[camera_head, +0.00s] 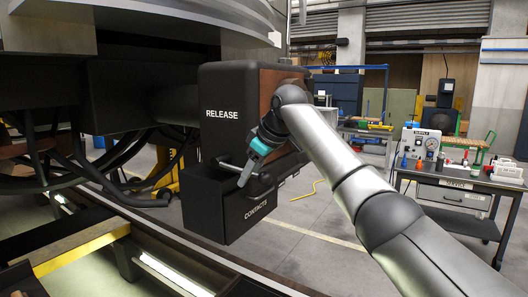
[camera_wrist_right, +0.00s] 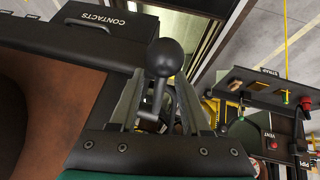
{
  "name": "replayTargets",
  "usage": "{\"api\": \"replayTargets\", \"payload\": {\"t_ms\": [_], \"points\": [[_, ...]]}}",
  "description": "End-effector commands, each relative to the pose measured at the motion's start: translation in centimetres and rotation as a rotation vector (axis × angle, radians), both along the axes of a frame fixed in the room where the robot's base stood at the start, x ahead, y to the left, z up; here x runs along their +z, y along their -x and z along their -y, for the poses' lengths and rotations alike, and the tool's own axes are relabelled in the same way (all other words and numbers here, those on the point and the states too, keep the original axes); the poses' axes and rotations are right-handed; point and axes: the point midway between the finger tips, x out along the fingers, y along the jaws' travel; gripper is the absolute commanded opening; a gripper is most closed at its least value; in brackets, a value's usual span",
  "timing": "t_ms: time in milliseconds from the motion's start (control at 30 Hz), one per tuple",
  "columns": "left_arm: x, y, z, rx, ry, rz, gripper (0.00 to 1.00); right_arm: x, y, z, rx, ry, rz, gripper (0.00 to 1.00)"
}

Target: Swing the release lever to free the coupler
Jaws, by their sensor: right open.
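The coupler (camera_head: 225,125) is a dark block marked RELEASE, with a brown side face. A black box marked CONTACTS (camera_head: 225,212) sits under it and also shows in the right wrist view (camera_wrist_right: 75,38). My right gripper (camera_head: 240,174) is in front of the block, just above the box. In the right wrist view, my right gripper (camera_wrist_right: 157,82) is open, and the release lever's black ball knob (camera_wrist_right: 165,58) and bent grey rod show between its fingers. I cannot tell whether a finger touches the lever. My left gripper is not in view.
Dark hoses (camera_head: 110,170) hang left of the coupler. A yellow-edged pit frame (camera_head: 80,250) is below left. A cart (camera_head: 465,186) with a gauge unit and bottles stands at the right. Open floor (camera_head: 310,240) lies between the coupler and the cart.

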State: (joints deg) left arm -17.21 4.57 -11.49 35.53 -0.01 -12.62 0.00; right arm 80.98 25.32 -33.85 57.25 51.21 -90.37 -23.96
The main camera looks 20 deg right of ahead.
Motion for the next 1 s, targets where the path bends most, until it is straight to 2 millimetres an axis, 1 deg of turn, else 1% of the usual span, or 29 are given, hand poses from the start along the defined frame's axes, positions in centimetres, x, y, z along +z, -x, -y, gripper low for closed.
{"api": "replayTargets", "payload": {"t_ms": [33,100,300,500,700,1000], "points": [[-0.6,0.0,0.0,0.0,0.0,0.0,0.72,1.0,0.6,0.3,0.0,0.0,0.007,0.47],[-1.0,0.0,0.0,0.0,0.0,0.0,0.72,2.5,1.6,0.6,-0.001,-0.001,0.008,0.47],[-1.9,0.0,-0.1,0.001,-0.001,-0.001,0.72,6.3,4.2,1.5,-0.001,0.0,0.006,0.47],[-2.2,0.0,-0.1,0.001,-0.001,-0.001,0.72,9.0,6.0,2.1,-0.001,-0.001,0.003,0.47],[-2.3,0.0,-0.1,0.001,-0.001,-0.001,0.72,9.9,6.6,2.3,-0.001,0.0,0.001,0.47],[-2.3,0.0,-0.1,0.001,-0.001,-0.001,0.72,9.9,6.6,2.3,-0.001,0.0,0.0,0.47]]}}
